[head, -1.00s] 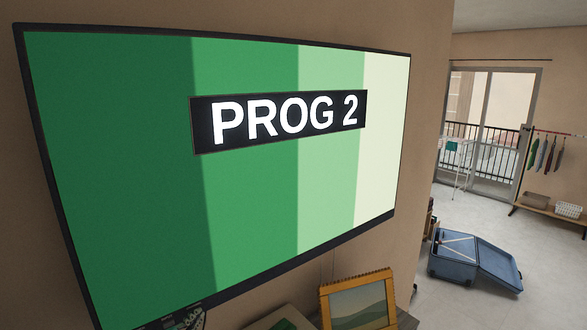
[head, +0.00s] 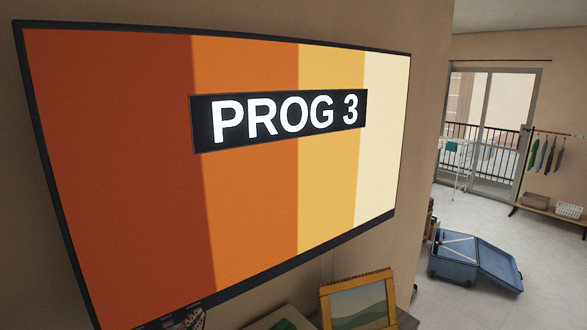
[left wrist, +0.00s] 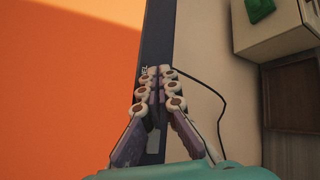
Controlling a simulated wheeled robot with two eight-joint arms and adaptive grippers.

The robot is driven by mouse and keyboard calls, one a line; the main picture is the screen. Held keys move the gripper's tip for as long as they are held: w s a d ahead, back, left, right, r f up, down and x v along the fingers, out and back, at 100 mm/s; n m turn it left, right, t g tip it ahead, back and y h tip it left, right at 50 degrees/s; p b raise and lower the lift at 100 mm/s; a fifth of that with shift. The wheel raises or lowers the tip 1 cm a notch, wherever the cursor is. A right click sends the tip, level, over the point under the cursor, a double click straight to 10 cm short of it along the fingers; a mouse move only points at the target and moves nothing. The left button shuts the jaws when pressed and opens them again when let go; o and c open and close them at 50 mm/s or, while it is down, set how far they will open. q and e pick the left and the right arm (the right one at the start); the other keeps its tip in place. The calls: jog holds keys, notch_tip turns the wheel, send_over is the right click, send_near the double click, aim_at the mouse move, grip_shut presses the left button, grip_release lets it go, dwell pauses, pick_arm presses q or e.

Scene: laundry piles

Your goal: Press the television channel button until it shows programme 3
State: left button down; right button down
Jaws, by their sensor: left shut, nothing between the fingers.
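The television (head: 250,200) hangs on the wall and fills much of the head view. Its screen shows "PROG 3" in white on a black panel (head: 278,121), over orange and yellow bands. My left gripper (head: 192,318) shows only in part at the bottom of the head view, by the television's lower edge. In the left wrist view my left gripper (left wrist: 158,72) is shut and empty, its fingertips at the dark bezel (left wrist: 158,30). Part of a white label shows beside the tips. The channel button is not visible; the fingers cover that spot. My right gripper is not in view.
A yellow-framed picture (head: 357,303) stands below the television's right end. A dark cable (left wrist: 222,105) hangs along the wall near my gripper.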

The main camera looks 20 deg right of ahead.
pick_arm(q)
jog(key=s, duration=0.2)
jog(key=s+d, duration=0.1)
jog(key=s, duration=0.2)
jog(key=shift+s+d, duration=0.35)
jog(key=shift+d, duration=0.05)
jog(key=shift+b, duration=0.3)
dwell(0.9)
jog(key=s+a+f+m+g+y+b, duration=0.3)
jog(key=s+a+f+m+b, duration=0.6)
jog(key=s+f, duration=0.3)
jog(key=s+a+f+m+g+y+b, duration=0.3)
jog(key=s+a+f+m+b, duration=0.5)
jog(key=s+f+m+b, duration=0.2)
jog(key=s+f+b, duration=0.2)
jog(key=s+f, duration=0.1)
jog(key=shift+s+a+g+y, duration=0.15)
jog(key=shift+a+g+y, duration=0.2)
jog(key=shift+g+y, duration=0.05)
